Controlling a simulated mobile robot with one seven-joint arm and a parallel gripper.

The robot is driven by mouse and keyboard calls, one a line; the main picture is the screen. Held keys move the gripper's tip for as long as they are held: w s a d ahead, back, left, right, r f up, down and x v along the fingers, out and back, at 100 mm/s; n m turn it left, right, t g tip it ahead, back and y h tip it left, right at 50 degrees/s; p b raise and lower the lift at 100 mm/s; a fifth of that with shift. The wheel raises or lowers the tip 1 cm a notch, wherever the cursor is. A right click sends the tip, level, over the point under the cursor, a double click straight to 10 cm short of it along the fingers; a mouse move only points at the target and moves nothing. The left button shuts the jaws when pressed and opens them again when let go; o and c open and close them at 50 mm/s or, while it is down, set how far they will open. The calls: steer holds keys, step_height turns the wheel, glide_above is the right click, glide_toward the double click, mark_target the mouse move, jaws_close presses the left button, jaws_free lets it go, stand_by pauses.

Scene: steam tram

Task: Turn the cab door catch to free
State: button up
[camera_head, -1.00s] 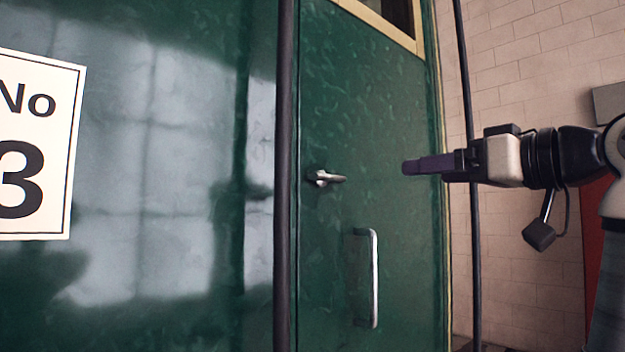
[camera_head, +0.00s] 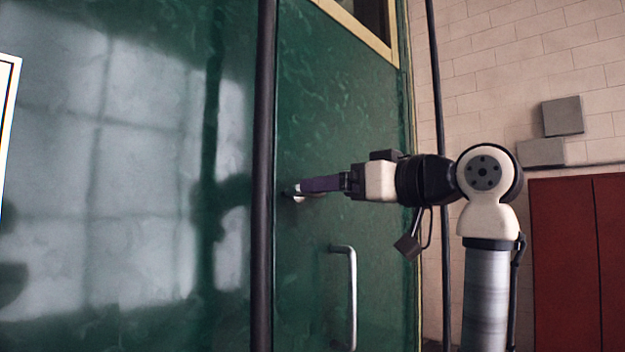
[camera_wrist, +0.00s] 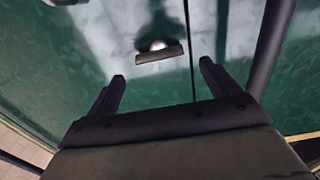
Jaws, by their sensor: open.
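The cab door catch (camera_head: 297,194) is a small silver lever on the green cab door (camera_head: 340,130). In the head view my gripper (camera_head: 303,187) overlaps it and hides most of it. In the wrist view the catch (camera_wrist: 160,52) shows as a bar with a round, bright hub, lying nearly level across the picture. My gripper (camera_wrist: 162,72) is open, its two dark fingers on either side below the bar. The bar lies just beyond the fingertips, between their lines, and nothing is held. I cannot tell whether a finger touches it.
A silver upright grab handle (camera_head: 352,295) is on the door below the catch. A dark vertical handrail (camera_head: 263,180) stands close left of the catch, and a second rail (camera_head: 440,130) stands right of the door. Red cabinets (camera_head: 575,260) stand by the brick wall at right.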

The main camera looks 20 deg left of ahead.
mark_target(287, 193)
steer(key=p+x, duration=0.1)
steer(key=x, duration=0.4)
steer(key=shift+w+a, duration=0.1)
steer(key=shift+a, duration=0.15)
steer(key=c, duration=1.4)
